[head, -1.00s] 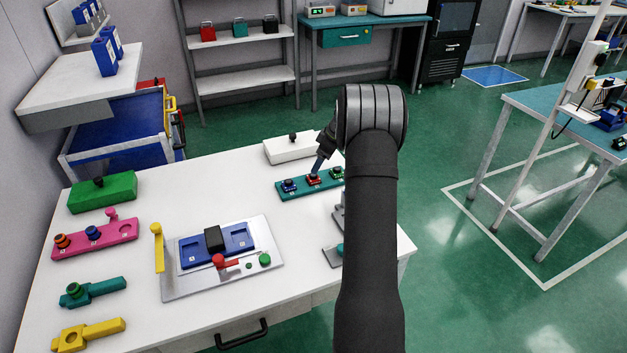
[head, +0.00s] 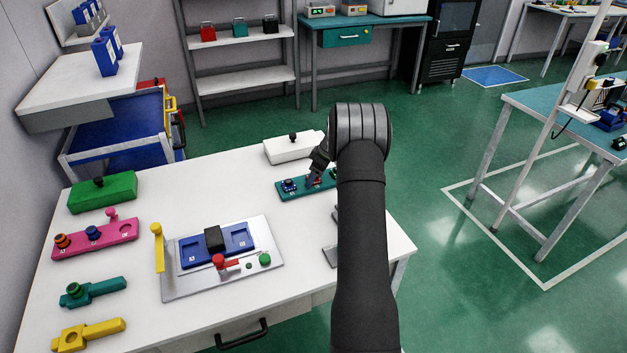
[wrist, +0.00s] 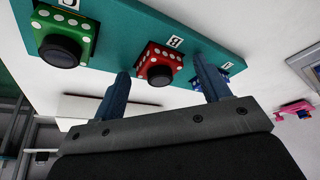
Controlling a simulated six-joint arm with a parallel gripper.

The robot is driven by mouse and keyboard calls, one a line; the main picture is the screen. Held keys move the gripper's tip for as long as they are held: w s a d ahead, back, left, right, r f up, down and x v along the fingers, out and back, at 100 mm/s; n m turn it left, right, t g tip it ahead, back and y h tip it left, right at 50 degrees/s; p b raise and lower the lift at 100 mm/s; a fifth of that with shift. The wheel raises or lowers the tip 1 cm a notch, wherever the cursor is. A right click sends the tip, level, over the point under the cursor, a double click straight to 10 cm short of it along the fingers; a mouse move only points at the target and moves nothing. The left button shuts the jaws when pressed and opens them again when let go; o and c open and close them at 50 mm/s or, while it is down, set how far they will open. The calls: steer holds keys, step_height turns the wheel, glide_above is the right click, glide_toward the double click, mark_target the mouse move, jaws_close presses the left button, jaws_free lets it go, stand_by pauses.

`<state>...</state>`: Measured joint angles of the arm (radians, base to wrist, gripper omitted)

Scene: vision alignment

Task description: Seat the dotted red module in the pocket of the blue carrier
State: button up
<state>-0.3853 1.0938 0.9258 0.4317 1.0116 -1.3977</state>
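The red module (wrist: 159,66) with white dots and a black knob sits on a teal rack (wrist: 205,42), beside the label B. In the head view it is mostly hidden by my gripper (head: 315,180). In the wrist view my gripper (wrist: 161,70) is open, with one blue finger on each side of the red module and gaps showing. The blue carrier (head: 206,261) lies on a grey plate at the table's middle. It has a pocket on each side of a black block (head: 213,239).
A green dotted module (wrist: 64,36) and a blue module (head: 289,185) flank the red one on the rack. A yellow upright (head: 157,248) and a red handle (head: 219,261) stand by the carrier. A white block (head: 292,147) lies behind the rack. White table is bare between rack and carrier.

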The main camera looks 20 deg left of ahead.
steer(key=c, duration=0.8)
steer(key=shift+r, duration=0.1)
